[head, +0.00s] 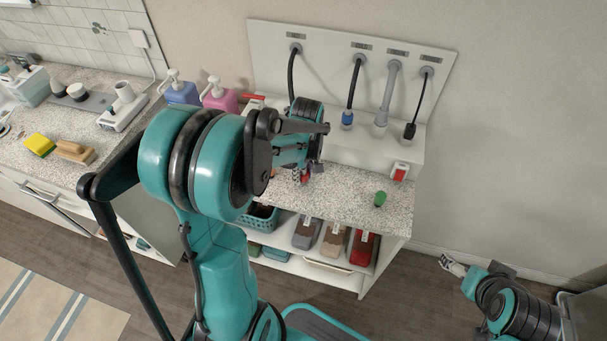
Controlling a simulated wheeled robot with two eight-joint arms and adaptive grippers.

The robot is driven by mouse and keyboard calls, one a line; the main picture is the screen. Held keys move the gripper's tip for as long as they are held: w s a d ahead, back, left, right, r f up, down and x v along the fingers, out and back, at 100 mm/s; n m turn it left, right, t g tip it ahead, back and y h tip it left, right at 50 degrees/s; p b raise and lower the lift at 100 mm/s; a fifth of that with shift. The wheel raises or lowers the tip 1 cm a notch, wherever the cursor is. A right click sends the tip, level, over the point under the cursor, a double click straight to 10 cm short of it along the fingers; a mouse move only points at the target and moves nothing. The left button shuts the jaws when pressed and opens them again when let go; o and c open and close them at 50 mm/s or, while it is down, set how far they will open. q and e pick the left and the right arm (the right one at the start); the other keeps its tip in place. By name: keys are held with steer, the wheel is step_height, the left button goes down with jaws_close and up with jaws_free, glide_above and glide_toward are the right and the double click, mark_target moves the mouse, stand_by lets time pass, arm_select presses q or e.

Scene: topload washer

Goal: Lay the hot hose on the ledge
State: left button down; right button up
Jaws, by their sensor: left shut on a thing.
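The hot hose (291,75) is a black hose that hangs from the leftmost port of the white wall panel (330,40) and runs down behind my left arm. My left gripper (306,174) is shut on its end, where a bit of red shows, above the speckled counter and in front of the ledge. The grip is small and partly hidden by my arm. The white ledge (375,148) runs along under the panel. My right gripper (453,265) is low at the right, apart from the counter; its finger opening is unclear.
A blue-ended hose (347,118), a grey hose (381,125) and a black cord (410,130) end at the ledge. A red-and-white item (400,172) is at its right front; a green item (380,198) stands on the counter. Pump bottles (220,101) stand left. Bins (335,240) fill the shelf below.

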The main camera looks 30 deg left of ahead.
arm_select(q)
steer(key=shift+f, duration=0.15)
steer(key=c, duration=1.2)
jaws_free()
